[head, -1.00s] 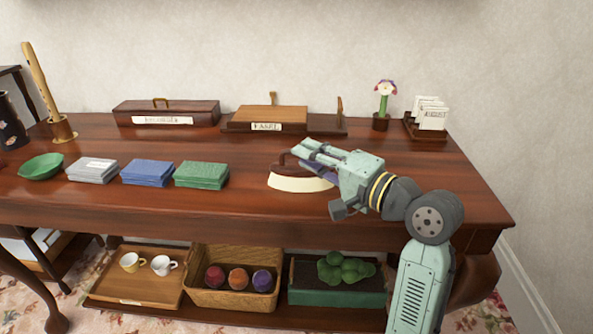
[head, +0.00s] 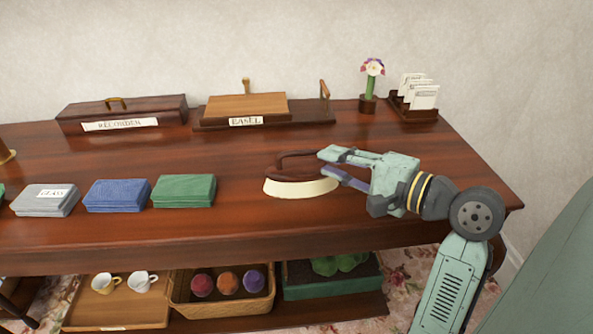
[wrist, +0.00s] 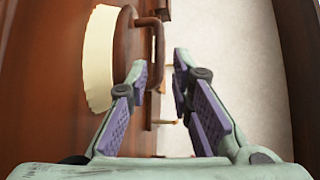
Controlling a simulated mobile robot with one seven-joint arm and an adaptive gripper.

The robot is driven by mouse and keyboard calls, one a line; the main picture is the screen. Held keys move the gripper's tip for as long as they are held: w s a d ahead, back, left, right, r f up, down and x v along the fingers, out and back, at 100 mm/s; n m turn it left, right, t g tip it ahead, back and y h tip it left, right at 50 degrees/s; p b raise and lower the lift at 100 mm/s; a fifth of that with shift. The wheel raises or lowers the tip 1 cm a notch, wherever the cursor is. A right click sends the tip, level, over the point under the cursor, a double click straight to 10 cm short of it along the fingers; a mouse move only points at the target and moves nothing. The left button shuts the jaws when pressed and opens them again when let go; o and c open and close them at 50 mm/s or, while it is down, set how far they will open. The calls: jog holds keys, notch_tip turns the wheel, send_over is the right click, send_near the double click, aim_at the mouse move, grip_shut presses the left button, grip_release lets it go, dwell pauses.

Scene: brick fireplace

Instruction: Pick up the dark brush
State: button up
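The dark brush (head: 296,170) has a dark brown wooden body with a raised loop handle and a cream bristle edge. My gripper (head: 325,163) is at the right end of the brush. I cannot tell whether a fingertip touches the brush.
Grey (head: 46,202), blue (head: 117,196) and green (head: 184,191) cloth stacks lie to the left. A labelled box (head: 125,114), a wooden stand (head: 246,107), a flower pot (head: 368,104) and a card rack (head: 412,108) stand at the back. Bare tabletop lies behind the brush.

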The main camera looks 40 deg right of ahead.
aim_at(310, 154)
jog(key=x, duration=0.2)
jog(key=p+x, duration=0.1)
jog(key=x, duration=0.4)
jog(key=shift+w+d+f, duration=0.2)
jog(key=shift+w+d, duration=0.05)
jog(key=shift+d, duration=0.1)
jog(key=shift+c, duration=0.2)
grip_shut()
